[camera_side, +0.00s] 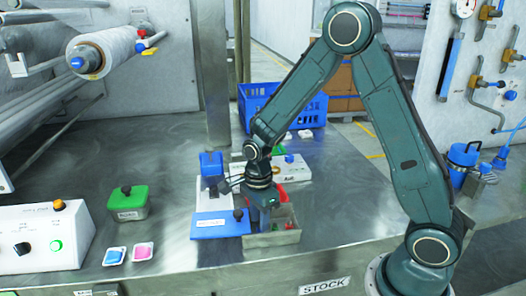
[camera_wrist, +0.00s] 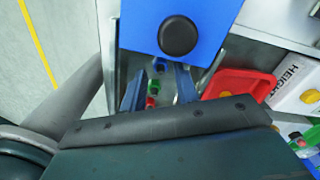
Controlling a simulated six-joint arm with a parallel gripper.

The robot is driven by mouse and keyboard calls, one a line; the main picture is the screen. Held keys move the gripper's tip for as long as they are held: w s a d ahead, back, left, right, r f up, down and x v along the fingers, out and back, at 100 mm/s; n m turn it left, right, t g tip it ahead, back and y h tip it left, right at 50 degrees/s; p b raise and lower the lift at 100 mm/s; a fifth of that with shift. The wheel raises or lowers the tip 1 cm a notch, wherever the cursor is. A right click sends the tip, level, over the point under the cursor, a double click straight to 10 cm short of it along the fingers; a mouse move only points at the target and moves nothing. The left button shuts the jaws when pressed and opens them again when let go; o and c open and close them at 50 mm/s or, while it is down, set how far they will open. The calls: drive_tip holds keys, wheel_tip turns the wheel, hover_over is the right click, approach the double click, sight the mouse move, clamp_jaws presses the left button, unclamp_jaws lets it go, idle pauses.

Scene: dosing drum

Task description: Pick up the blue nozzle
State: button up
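The blue nozzle (camera_wrist: 160,64) appears as a small blue piece in the wrist view, in a metal bin with the blue lid just beyond it. A green nozzle (camera_wrist: 154,86) and a red one (camera_wrist: 150,103) lie nearer, between my fingers. My gripper (camera_wrist: 158,88) points down over the bin, its two blue fingers apart with nothing visibly clamped. In the side view my gripper (camera_side: 266,212) is low at the open metal bin (camera_side: 272,240), and its fingertips are hidden. I cannot tell the fingertips' exact height above the nozzles.
A blue lid with a black knob (camera_side: 218,225) lies left of the bin; it also shows in the wrist view (camera_wrist: 200,18). A red tray (camera_wrist: 240,84) and a white HEIGHT box (camera_wrist: 297,82) are close by. A green-lidded box (camera_side: 128,200) stands left.

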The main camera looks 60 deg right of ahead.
drive_tip(key=shift+f, duration=1.15)
clamp_jaws()
